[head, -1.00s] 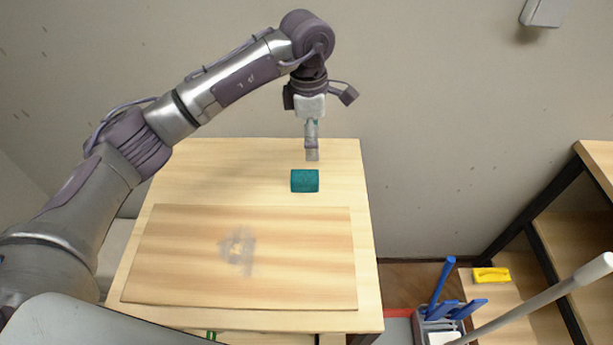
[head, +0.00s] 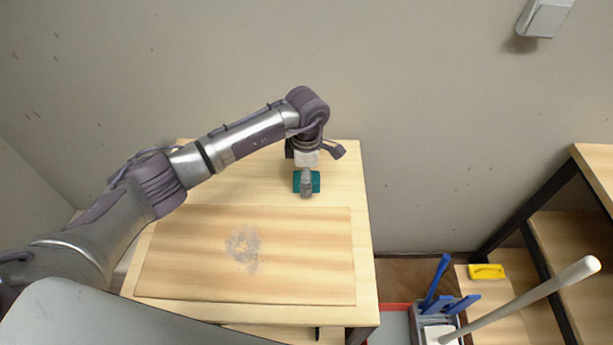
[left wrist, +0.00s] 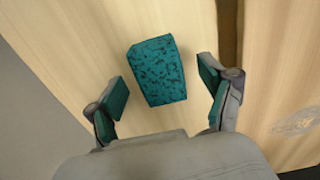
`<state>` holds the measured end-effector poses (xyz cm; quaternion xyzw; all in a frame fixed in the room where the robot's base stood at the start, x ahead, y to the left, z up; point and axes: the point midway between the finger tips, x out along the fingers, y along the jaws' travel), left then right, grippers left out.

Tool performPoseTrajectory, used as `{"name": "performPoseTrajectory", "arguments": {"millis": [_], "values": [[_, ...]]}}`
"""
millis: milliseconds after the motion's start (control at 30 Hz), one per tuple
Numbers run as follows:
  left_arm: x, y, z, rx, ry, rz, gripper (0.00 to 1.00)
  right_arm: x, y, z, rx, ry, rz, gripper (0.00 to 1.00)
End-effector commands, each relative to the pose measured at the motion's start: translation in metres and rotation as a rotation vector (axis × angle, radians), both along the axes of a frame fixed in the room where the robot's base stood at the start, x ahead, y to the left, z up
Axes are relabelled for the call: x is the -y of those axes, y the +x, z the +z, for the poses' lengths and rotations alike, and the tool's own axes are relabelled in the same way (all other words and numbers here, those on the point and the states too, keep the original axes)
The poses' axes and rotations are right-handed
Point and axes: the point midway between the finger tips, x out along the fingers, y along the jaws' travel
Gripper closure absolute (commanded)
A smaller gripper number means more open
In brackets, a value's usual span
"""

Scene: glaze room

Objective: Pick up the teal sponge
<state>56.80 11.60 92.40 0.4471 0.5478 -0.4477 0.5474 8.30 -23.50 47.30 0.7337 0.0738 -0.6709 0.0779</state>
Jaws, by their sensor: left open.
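The teal sponge (head: 316,182) lies on the light wooden table (head: 362,230), behind the raised board. In the left wrist view the sponge (left wrist: 156,71) is a dark-speckled teal block, lying between and just beyond the two fingertips. My left gripper (head: 307,193) is above the sponge in the head view and covers its middle. In the left wrist view the gripper (left wrist: 163,90) is open, with a finger on each side and a gap to the sponge on both sides. My right gripper is not in view.
A wooden board (head: 190,262) with a grey smudge (head: 243,248) covers the table's front part. A caddy (head: 430,325) with blue-handled tools stands at lower right. A yellow object (head: 487,271) lies on a wooden surface near a dark-framed shelf (head: 570,240). A wall stands behind the table.

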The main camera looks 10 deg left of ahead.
Motion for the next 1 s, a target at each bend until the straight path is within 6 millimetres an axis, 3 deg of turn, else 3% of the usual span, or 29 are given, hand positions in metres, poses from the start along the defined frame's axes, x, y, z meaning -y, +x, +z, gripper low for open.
{"name": "performPoseTrajectory", "arguments": {"millis": [333, 600, 667, 1000], "values": [[0.0003, 0.0001, -0.0090, 0.001, 0.000, -0.001, 0.20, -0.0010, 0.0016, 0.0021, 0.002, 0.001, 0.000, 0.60], [0.0001, 0.0001, -0.0087, 0.001, 0.000, -0.001, 0.65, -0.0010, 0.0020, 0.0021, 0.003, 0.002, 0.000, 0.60], [0.0001, 0.0001, -0.0087, 0.001, 0.000, -0.001, 0.72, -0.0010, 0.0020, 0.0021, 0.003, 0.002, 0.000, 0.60], [0.0000, 0.0007, -0.0057, 0.002, 0.000, -0.001, 0.73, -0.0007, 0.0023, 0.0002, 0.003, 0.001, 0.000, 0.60]]}}
